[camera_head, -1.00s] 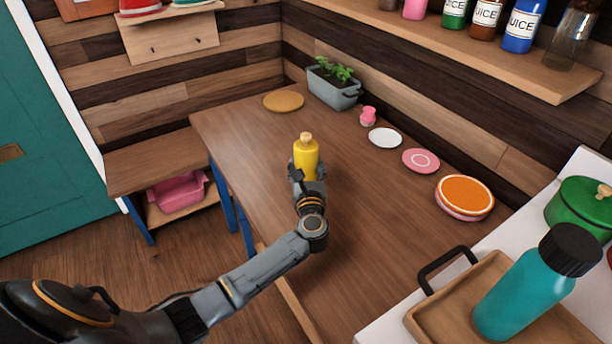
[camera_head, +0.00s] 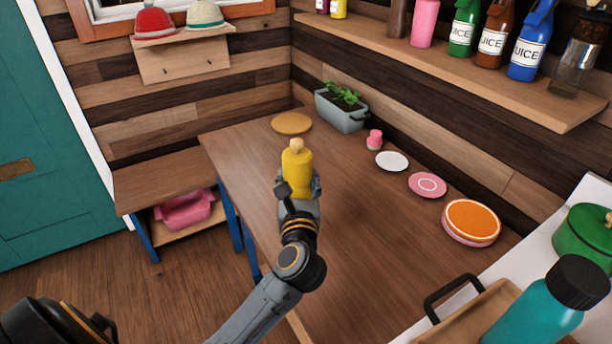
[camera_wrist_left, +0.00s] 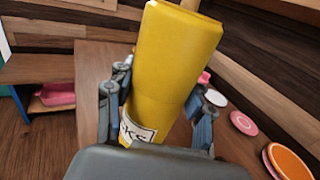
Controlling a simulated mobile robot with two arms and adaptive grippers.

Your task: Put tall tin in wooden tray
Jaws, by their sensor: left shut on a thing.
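The tall yellow tin (camera_head: 297,170) with a pale knob on top is in my left gripper (camera_head: 298,187), upright or nearly so, above the wooden table. In the left wrist view the yellow tin (camera_wrist_left: 170,75) fills the middle, with the gripper's fingers (camera_wrist_left: 158,112) closed on both its sides and part of a white label showing low down. The wooden tray (camera_head: 468,306) with a dark handle is at the lower right on the white counter, partly cut off by the picture edge. My right gripper is not in view.
A teal bottle (camera_head: 535,312) stands in the tray. A green pot (camera_head: 583,238) is behind it. Plates, a small pink jar (camera_head: 374,140) and a planter (camera_head: 342,108) line the table's wall side. A shelf with bottles hangs above. The table's middle (camera_head: 375,235) is clear.

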